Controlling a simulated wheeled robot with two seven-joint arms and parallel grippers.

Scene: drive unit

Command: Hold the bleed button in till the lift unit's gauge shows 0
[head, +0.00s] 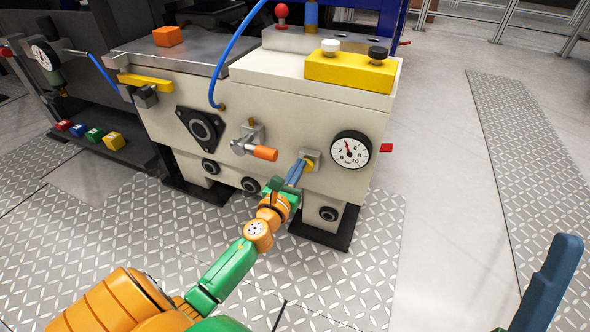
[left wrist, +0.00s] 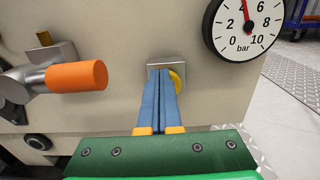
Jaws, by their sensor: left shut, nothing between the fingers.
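The lift unit (head: 280,100) is a cream cabinet with a round white gauge (head: 351,150) on its front. In the left wrist view the gauge (left wrist: 246,28) is marked in bar, and its needle points up close to the 4. The yellow bleed button (head: 309,165) sits on a square metal plate left of the gauge. My left gripper (head: 301,166) is shut and empty, with its blue fingertips at the button. In the left wrist view they cover part of the button (left wrist: 181,78); I cannot tell how far it is pressed. My right gripper (head: 550,280) shows only partly at bottom right.
An orange-handled valve (head: 262,153) sticks out just left of the button. A blue hose (head: 232,45) runs down the cabinet front. A yellow block with two knobs (head: 350,72) stands on top. The floor to the right is clear.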

